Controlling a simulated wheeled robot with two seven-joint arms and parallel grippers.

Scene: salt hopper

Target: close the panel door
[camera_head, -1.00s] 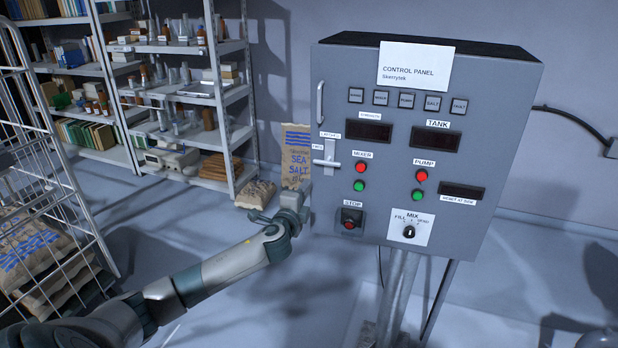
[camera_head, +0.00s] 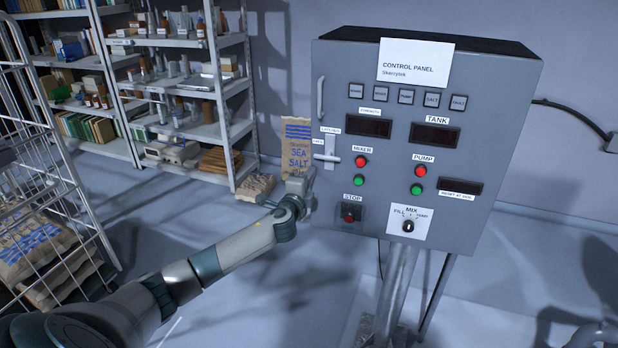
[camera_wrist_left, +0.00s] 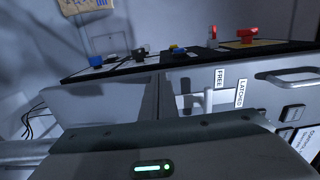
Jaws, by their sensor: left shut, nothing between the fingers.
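The panel door is the grey front face (camera_head: 390,180) of the control panel box, on the right of the head view. Its face looks flush with the box, and I see no clear gap. A pull handle (camera_head: 320,98) and a latch lever (camera_head: 327,158) sit near its left edge. The lever lies about level beside small labels. The wrist view shows the lever (camera_wrist_left: 207,101) near the FREE label (camera_wrist_left: 220,77) and the LATCHED label (camera_wrist_left: 241,93). My left gripper (camera_head: 303,182) is shut and empty, just below and left of the lever. Contact cannot be told. My right gripper is out of view.
A wire cage trolley (camera_head: 90,190) with salt bags stands at the far left. Shelves (camera_head: 240,110) stand behind, and an upright sea salt bag (camera_head: 297,140) is behind the panel's left edge. A post (camera_head: 398,285) holds the box.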

